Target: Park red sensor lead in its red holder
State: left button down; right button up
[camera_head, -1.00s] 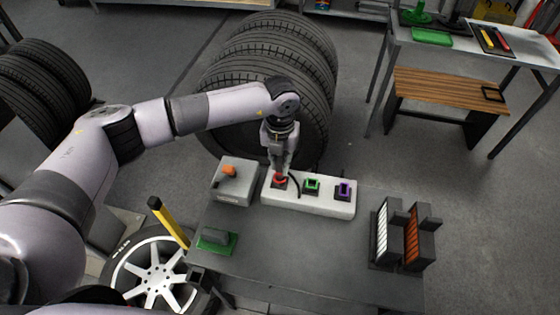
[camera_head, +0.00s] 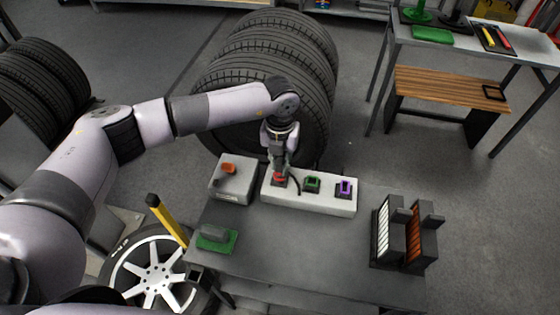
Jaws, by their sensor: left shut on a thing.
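My left gripper (camera_head: 280,170) points down at the left end of a white holder block (camera_head: 325,205). It is shut on the red sensor lead (camera_head: 280,177), which shows as a small red piece right at the fingertips. The red holder is at that left end of the block and is mostly covered by the gripper and lead. I cannot tell how deep the lead sits in it. A dark cable (camera_head: 296,184) curves beside the gripper. A green holder (camera_head: 312,184) and a purple holder (camera_head: 344,188) stand to the right on the same block. My right gripper is not in view.
A grey box with an orange-red top piece (camera_head: 229,169) stands left of the block. Two dark racks (camera_head: 413,240) stand at the right. The table's middle (camera_head: 300,245) is clear. Tyres (camera_head: 270,60) stand behind.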

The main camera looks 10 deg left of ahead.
pick_arm(q)
jog(key=shift+f, duration=0.35)
jog(key=c, duration=1.5)
grip_release()
jog(key=shift+o, duration=0.2)
notch_tip(320, 180, up, 12)
